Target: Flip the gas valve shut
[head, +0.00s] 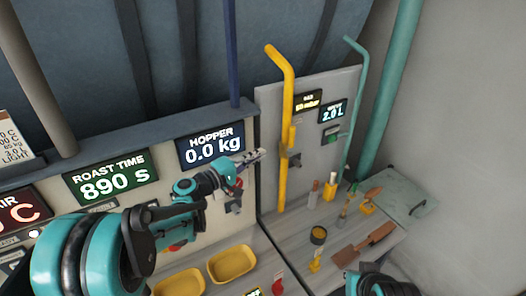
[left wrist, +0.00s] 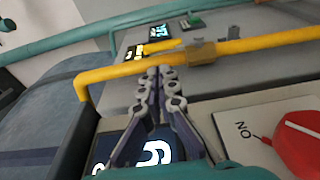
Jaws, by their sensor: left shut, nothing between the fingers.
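The gas valve sits on the yellow pipe (head: 283,185), which runs upright in front of a grey panel. In the left wrist view the valve body (left wrist: 201,53) and lever (left wrist: 150,48) lie just beyond my fingertips. My left gripper (head: 259,155) is shut and empty, left of the pipe, pointing toward it. It also shows in the left wrist view (left wrist: 159,72), with an apparent gap to the lever. My right gripper's fingers are not visible; only part of that arm shows at the bottom right.
The hopper display (head: 211,145) is behind my left gripper. A red knob (left wrist: 302,140) is close to it in the wrist view. Yellow trays (head: 232,264) lie below. A teal pipe (head: 391,85) stands behind.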

